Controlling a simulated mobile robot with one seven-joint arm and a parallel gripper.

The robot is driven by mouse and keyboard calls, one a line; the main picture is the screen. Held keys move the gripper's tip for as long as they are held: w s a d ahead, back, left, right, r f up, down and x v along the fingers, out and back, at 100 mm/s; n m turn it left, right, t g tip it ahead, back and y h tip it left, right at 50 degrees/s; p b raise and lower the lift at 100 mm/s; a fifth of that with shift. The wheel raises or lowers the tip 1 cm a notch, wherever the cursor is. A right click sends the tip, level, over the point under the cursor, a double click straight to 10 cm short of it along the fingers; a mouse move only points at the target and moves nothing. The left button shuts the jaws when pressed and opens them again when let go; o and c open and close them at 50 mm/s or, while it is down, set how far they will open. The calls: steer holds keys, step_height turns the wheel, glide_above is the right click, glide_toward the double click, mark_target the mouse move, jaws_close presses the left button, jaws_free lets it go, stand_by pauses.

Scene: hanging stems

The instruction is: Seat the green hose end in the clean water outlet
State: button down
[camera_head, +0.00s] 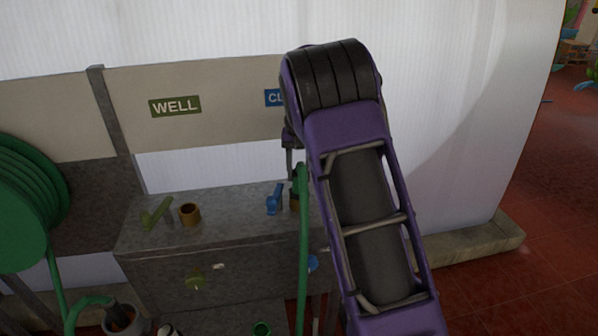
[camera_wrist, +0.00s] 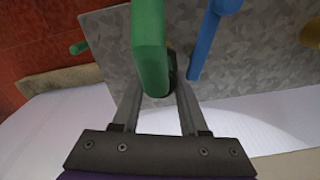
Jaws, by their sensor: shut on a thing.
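My gripper (camera_wrist: 157,90) is shut on the green hose (camera_wrist: 150,45) near its end; a finger of it shows in the head view (camera_head: 290,160). The hose (camera_head: 303,240) hangs down from the grip in front of the grey counter. A brass outlet (camera_head: 294,203) shows partly behind the hose, beside a blue lever (camera_head: 274,200), below a blue sign (camera_head: 272,97) reading "CL", the rest hidden by my arm. The blue lever also shows in the wrist view (camera_wrist: 208,40). I cannot tell whether the hose end touches the outlet, as the hose covers it.
Left on the grey counter (camera_head: 225,232) are a second brass outlet (camera_head: 190,214) and an olive lever (camera_head: 156,213), below the green "WELL" sign (camera_head: 175,106). A coiled green hose reel (camera_head: 30,200) stands at the far left. A green cup-like thing (camera_head: 262,328) is below the counter.

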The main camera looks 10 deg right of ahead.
steer(key=shift+f, duration=0.25)
steer(key=shift+c, duration=1.8)
jaws_free()
